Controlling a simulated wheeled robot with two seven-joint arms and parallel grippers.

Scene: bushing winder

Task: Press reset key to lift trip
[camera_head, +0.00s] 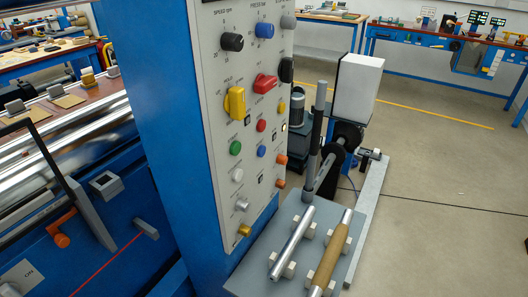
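A grey control panel (222,125) stands upright on a blue column. It has a black knob (232,42) under "SPEED rpm", a blue knob (264,30) under a "PRESS" label, a yellow selector (236,103) and a red selector (265,83). Below are a green button (235,148), a red button (261,126), a blue button (261,151), a white button (237,175), a silver one (242,204), a gold one (244,230) and orange ones (281,159). I cannot tell which is the reset key; the small labels are unreadable. Neither gripper is in view.
A grey shelf (325,222) below the panel holds a silver rod (292,243) and a brown roll (331,252) on white supports. A grey upright bar (314,135) and a white box (358,85) stand behind. Shiny rollers (60,130) lie at left. Floor at right is open.

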